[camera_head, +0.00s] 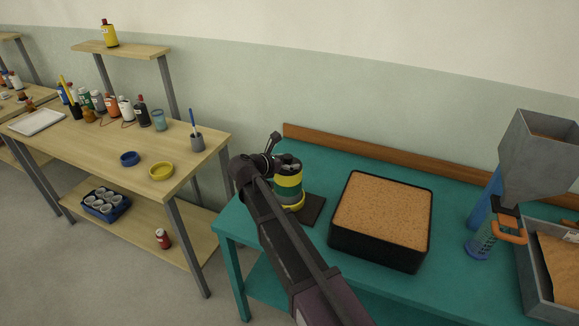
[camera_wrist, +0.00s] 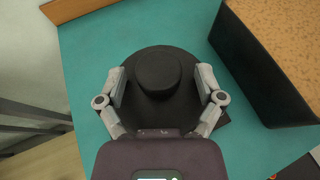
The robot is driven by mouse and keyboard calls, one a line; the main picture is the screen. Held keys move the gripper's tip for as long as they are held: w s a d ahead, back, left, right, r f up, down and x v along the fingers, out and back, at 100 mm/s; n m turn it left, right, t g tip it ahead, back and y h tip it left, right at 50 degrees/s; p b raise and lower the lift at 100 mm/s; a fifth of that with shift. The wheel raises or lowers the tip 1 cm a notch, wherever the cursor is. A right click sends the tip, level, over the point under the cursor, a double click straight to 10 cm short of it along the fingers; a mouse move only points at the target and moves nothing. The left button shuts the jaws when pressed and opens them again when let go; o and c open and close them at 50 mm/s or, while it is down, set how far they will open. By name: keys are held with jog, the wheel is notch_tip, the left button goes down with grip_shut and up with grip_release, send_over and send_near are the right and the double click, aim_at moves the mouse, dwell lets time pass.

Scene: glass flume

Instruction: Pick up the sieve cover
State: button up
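The sieve cover (camera_wrist: 158,72) is a round dark disc with a raised knob in the middle, seen from above in the wrist view. In the head view the cover (camera_head: 288,161) tops a short stack with yellow and green bands (camera_head: 288,188). The stack stands on a dark square plate (camera_head: 314,208) at the left end of the teal bench. My gripper (camera_wrist: 162,84) is open, with one finger on each side of the knob and a visible gap to it. In the head view my arm hides part of the stack.
A black box of tan granular material (camera_head: 381,220) stands close right of the stack. A grey hopper (camera_head: 538,140) and a metal tray (camera_head: 535,275) are farther right. A wooden bench (camera_head: 95,150) with bottles, a blue dish (camera_head: 129,158) and a yellow dish (camera_head: 161,171) is at left.

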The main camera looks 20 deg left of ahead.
grip_shut()
jog(key=shift+r+p, duration=0.25)
jog(key=shift+p, duration=0.05)
notch_tip(320, 180, up, 2)
jog(key=shift+r+p, duration=0.2)
jog(key=shift+p, duration=0.95)
jog(key=s+a+r+p, duration=0.1)
jog(key=s+r+p, duration=0.1)
jog(key=s, duration=1.4)
jog(key=shift+a, duration=0.3)
